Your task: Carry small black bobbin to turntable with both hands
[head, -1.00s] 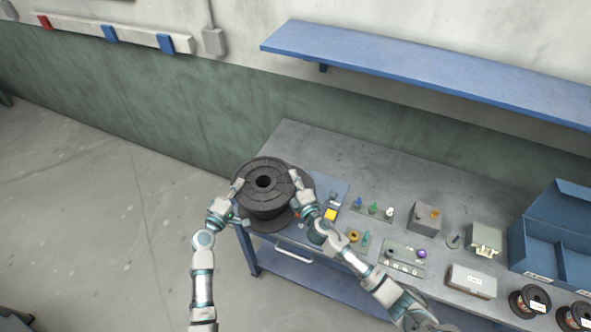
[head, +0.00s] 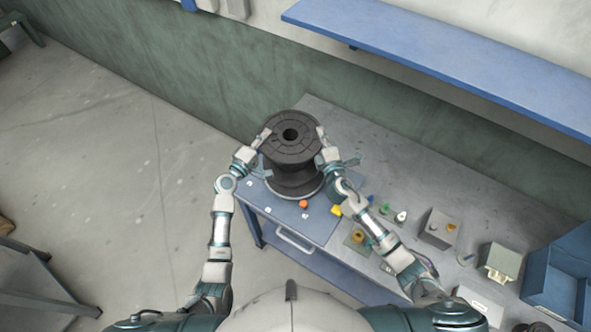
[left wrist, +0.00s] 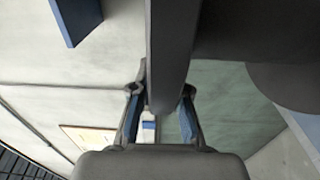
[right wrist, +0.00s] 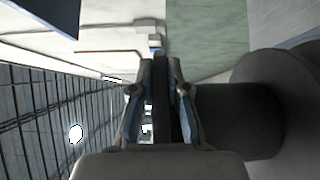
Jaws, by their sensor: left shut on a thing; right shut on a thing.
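The black bobbin (head: 292,152) is upright at the far left end of the bench. My left gripper (head: 263,138) is shut on the left rim of its top flange. My right gripper (head: 322,138) is shut on the right rim. In the left wrist view the flange (left wrist: 168,50) runs between the fingers. In the right wrist view the flange (right wrist: 160,105) is also pinched, with the core and other flange beside it. A pale round rim, apparently the turntable (head: 299,197), shows under the bobbin. I cannot tell whether they touch.
A grey box (head: 438,228) and a blue bin (head: 560,275) stand further right. A blue shelf (head: 430,60) hangs above. The bench behind the bobbin is clear.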

